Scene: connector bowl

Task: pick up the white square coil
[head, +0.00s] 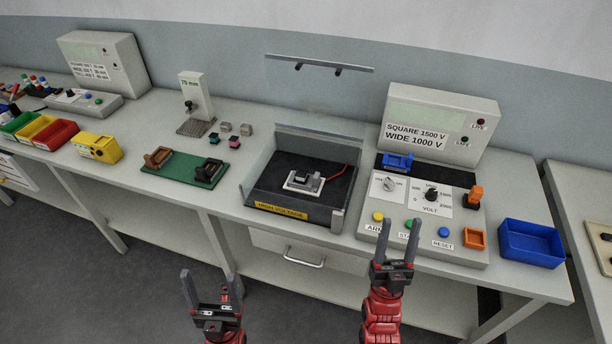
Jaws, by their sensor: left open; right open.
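Several small blocks stand on the bench beside the 75 mm gauge; two are pale grey, one at the left (225,127) and one at the right (246,129). A pale, roughly square piece with a dark centre (304,183) sits in the black high-voltage tray (265,196). I cannot tell which of these is the white square coil. My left gripper (210,278) is open and empty, in front of the bench and below its top. My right gripper (398,234) is open and empty near the bench's front edge, before the tester panel.
A green board (178,172) with brown and black holders lies left of the tray. The tester (436,205) with knobs and buttons stands right of it. A blue bin (531,243) is at the far right, and a yellow bin (97,146) is at the left.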

